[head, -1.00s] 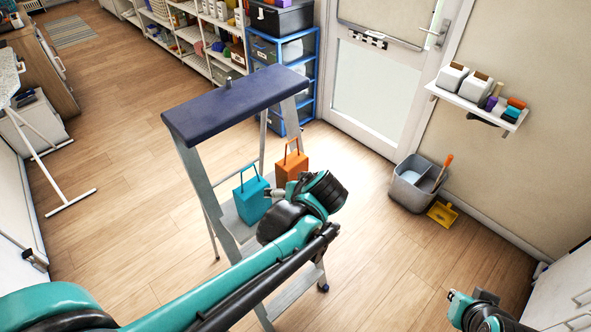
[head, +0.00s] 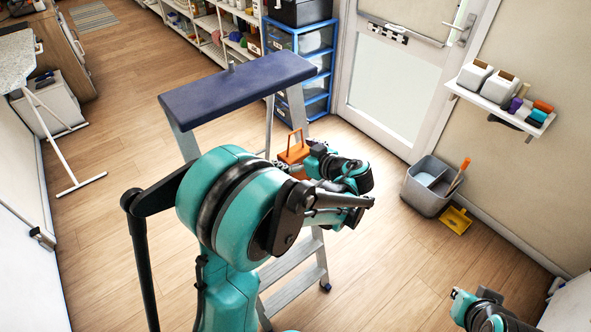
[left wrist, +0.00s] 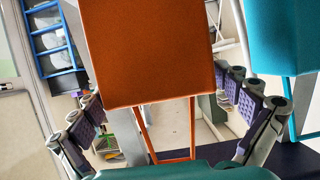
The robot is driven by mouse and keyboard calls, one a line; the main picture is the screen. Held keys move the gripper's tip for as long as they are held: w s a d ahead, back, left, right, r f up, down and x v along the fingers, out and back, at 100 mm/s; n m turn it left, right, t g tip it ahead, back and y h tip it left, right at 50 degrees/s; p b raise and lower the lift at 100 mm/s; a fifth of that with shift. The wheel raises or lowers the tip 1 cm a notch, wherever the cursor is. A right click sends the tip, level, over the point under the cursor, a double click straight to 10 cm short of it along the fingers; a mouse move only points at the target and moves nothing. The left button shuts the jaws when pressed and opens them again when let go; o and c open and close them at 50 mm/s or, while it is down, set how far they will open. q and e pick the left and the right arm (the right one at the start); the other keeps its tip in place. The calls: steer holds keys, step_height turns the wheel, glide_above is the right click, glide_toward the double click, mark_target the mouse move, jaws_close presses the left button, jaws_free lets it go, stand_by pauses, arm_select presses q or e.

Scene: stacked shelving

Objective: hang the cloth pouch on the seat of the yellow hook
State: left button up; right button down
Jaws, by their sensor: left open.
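An orange pouch-like bag (head: 296,150) with a thin loop handle is at the stepladder, beyond my left gripper (head: 290,167). In the left wrist view the orange bag (left wrist: 158,50) fills the top middle. Its thin handle extends down the picture. My left gripper (left wrist: 165,95) is open there, one purple-padded finger on each side of the bag, with gaps visible beside it. A teal bag (left wrist: 285,38) is at the right of that view; my arm hides it in the head view. My right gripper (head: 458,307) is at lower right, its jaw opening unclear. I cannot make out a yellow hook.
The stepladder (head: 235,87) has a dark blue top close behind my left arm. A grey bucket (head: 428,187) and a yellow dustpan (head: 455,219) are on the floor at right. A wall shelf (head: 500,112) holds containers. Floor between ladder and bucket is clear.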

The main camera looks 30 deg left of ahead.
mark_target(291, 147)
arm_select(q)
steer(key=x, duration=0.2)
steer(key=shift+a, duration=0.3)
steer(key=c, duration=1.2)
steer(key=shift+w+r, duration=0.1)
steer(key=shift+r, duration=0.45)
steer(key=r+p, duration=0.1)
steer(key=r, duration=0.1)
steer(key=d+r+p, duration=0.1)
steer(key=r, duration=0.1)
steer(key=shift+d, duration=0.15)
steer(key=d+r+p, duration=0.1)
steer(key=d+r, duration=0.1)
steer(key=d, duration=0.1)
steer(key=d+r+p, duration=0.1)
steer(key=d, duration=0.3)
steer(key=s+d+r+p, duration=0.1)
steer(key=d+r, duration=0.1)
steer(key=d, duration=0.1)
steer(key=shift+s+d+r+p, duration=0.15)
steer(key=shift+r+p, duration=0.15)
steer(key=shift+r, duration=0.1)
steer(key=shift+f, duration=0.15)
